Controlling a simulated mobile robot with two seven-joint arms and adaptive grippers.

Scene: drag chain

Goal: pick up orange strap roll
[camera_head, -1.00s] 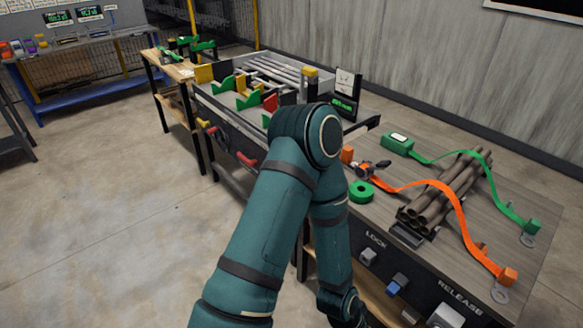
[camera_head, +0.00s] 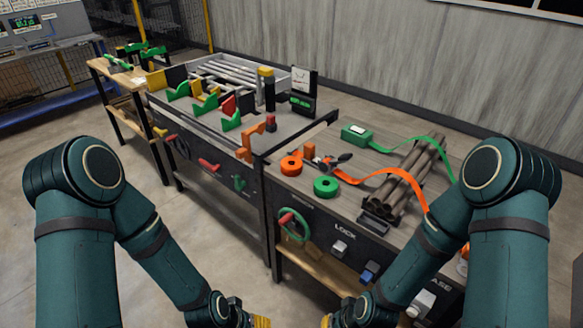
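The orange strap roll (camera_head: 291,166) lies on the near left part of the wooden bench top, free of both grippers. A green strap roll (camera_head: 326,187) lies just to its right and nearer to me. An orange strap (camera_head: 385,177) with a dark ratchet runs from beside the rolls over the bundle of brown tubes (camera_head: 412,180). My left gripper (camera_head: 258,321) and my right gripper (camera_head: 328,321) are low at the bottom edge, in front of and below the bench top. Both are mostly cut off, so their opening does not show.
A green box (camera_head: 357,134) with a green strap sits behind the rolls. A roller table (camera_head: 250,118) with coloured brackets adjoins on the left. The bench front carries a green-rimmed wheel (camera_head: 294,226) and lock and release buttons. My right forearm hides the bench's right end.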

